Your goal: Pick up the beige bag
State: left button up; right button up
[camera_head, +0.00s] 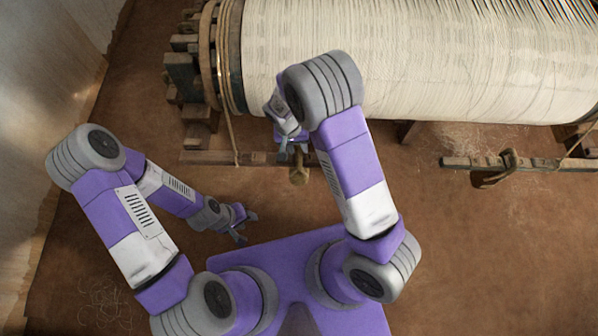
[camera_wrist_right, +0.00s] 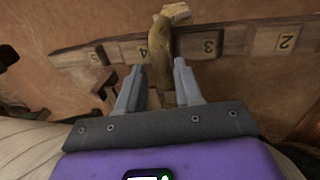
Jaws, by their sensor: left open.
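A small tan-brown bundle (camera_head: 299,175) sits at the peg board below the loom's left end; it looks like the beige bag. In the right wrist view the bundle (camera_wrist_right: 160,50) is olive-brown with a pale frayed top, lying across the board between the marks 4 and 3. My right gripper (camera_head: 290,149) is close beside it in the head view. In the wrist view the right gripper (camera_wrist_right: 157,78) has its fingers apart, with the bundle's lower end between and beyond the tips. My left gripper (camera_head: 242,226) is open and empty, low at left over bare floor.
The numbered wooden board (camera_wrist_right: 242,38) runs across behind the bundle. The loom's large warp roller (camera_head: 420,60) fills the upper right, with a wooden ratchet wheel (camera_head: 208,55) at its left end. Another low beam with a rope (camera_head: 508,163) is at right. The brown floor is mostly clear.

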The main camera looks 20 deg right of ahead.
aim_at(298, 149)
jog(key=f, duration=0.2)
jog(key=f+b, duration=0.1)
jog(key=shift+d+f, duration=0.25)
jog(key=shift+f, duration=0.1)
jog(key=shift+r, duration=0.1)
grip_shut()
dwell(0.9)
